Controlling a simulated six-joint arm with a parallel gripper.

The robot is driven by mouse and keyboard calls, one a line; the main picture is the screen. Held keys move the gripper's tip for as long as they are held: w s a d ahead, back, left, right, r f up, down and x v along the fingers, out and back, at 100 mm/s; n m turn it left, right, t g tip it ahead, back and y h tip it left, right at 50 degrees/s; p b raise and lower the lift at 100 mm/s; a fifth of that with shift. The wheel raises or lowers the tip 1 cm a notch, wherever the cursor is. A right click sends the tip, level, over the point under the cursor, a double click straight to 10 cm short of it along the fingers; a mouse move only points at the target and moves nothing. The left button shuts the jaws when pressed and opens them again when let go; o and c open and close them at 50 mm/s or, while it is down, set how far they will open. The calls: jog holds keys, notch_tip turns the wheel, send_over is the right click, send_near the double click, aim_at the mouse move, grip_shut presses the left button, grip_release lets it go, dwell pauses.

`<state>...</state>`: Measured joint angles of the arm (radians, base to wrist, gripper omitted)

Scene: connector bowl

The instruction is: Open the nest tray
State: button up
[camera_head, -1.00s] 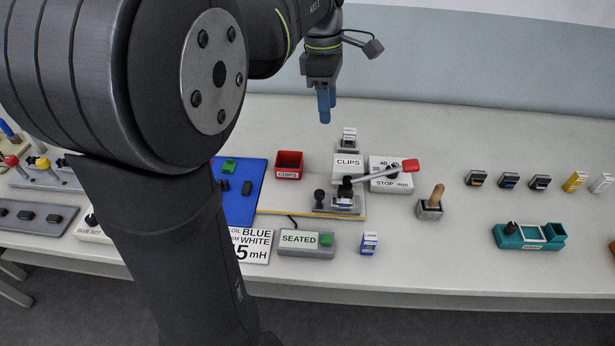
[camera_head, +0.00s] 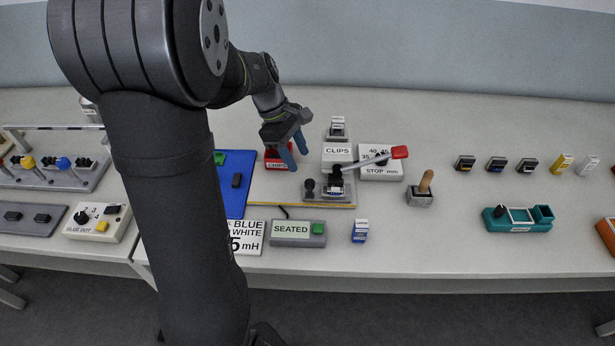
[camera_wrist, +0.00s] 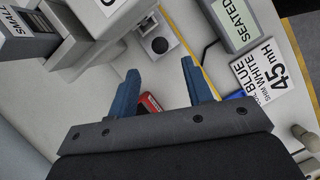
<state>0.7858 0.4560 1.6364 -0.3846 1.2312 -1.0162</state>
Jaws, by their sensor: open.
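No label reads "nest tray". A grey fixture (camera_head: 341,196) stands mid-table on a yellow-edged board, with a long lever ending in a red grip (camera_head: 400,152). A black round knob (camera_head: 310,185) sits at its left end; the knob also shows in the wrist view (camera_wrist: 160,45), ahead of the fingers. I cannot tell from these frames whether a tray there is open or shut. The fingers also show in the wrist view (camera_wrist: 162,88).
The CLIPS block (camera_head: 337,151) and STOP block (camera_head: 380,171) stand behind the fixture. The SEATED box (camera_head: 291,229) and blue-white box (camera_head: 360,231) stand in front. A wooden-handled tool (camera_head: 425,184) and teal holder (camera_head: 518,225) are right. A blue mat (camera_head: 235,200) lies left.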

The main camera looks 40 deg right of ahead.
aim_at(309, 181)
jog(key=x, duration=0.8)
jog(key=shift+c, duration=0.3)
